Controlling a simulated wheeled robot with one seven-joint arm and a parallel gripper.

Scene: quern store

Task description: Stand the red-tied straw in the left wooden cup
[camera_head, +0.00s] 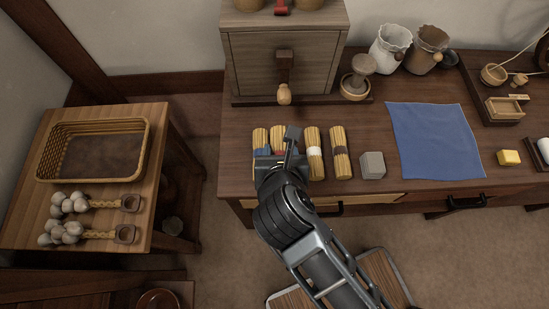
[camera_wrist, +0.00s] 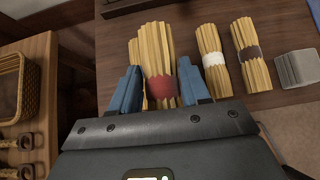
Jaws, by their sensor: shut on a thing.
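The red-tied straw (camera_head: 276,134) is a pale bundle with a red band. My gripper (camera_head: 279,153) is shut on it at the band, one blue finger on each side, as the wrist view also shows for the straw (camera_wrist: 155,50) and gripper (camera_wrist: 162,88). I cannot tell whether the bundle touches the table. Two round brown wooden vessels, a left one (camera_head: 248,4) and a right one (camera_head: 308,4), stand on the cabinet top, cut off by the picture's top edge. They look like the wooden cups, but their mouths are out of view.
Another straw bundle (camera_head: 260,138) is close on the left; white-tied (camera_head: 314,153) and brown-tied (camera_head: 340,153) bundles and a grey block (camera_head: 373,165) are on the right. The cabinet (camera_head: 285,65) rises behind. A red object (camera_head: 282,6) stands between the vessels. A blue cloth (camera_head: 435,140) lies right.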

